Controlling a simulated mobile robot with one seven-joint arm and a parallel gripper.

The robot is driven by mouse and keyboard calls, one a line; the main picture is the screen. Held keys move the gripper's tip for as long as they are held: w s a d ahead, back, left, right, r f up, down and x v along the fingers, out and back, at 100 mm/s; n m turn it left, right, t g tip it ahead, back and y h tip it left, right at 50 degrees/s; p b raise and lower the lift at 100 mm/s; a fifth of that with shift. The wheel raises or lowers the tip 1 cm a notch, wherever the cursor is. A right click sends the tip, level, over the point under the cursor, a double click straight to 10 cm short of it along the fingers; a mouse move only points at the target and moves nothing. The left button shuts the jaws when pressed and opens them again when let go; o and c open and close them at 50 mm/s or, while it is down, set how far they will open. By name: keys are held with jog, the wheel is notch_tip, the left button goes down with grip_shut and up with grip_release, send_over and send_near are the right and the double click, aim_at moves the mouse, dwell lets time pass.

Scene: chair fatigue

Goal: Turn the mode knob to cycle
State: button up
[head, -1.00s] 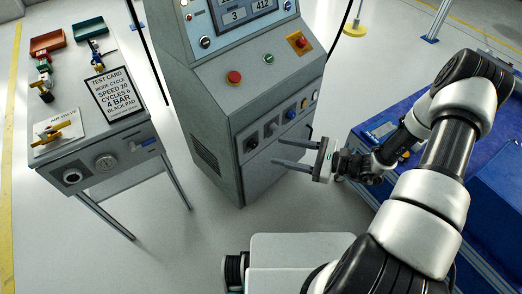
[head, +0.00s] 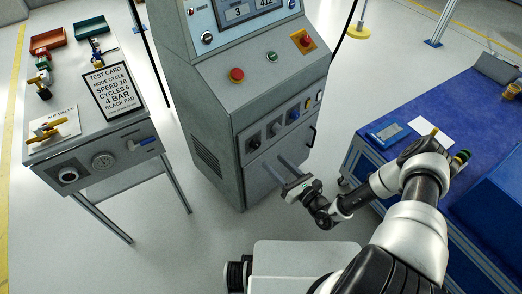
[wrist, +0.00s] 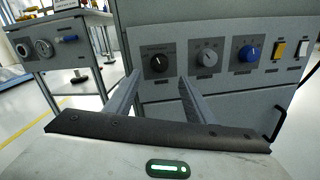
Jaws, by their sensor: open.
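The grey console's lower front carries a row of controls: a black knob (wrist: 157,62) at the left, a grey knob (wrist: 207,57), and a blue knob (wrist: 248,52). Their labels are too small to read, so I cannot tell which is the mode knob. In the head view the black knob (head: 254,143) is at the row's left end. My gripper (head: 273,163) is open and empty, its fingers pointing at the console. In the wrist view its fingertips (wrist: 158,76) frame the black knob from just below, apparently apart from it.
A yellow switch (wrist: 279,50) and a white switch (wrist: 303,48) end the row. A red button (head: 236,75) sits higher on the console. A test card (head: 113,92) on the left bench reads mode cycle. A blue-topped bench (head: 400,107) stands at right.

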aim_at(258, 146)
jog(key=b+x, duration=0.1)
jog(key=x, duration=0.8)
jog(key=c, duration=1.1)
jog(key=shift+o, duration=0.2)
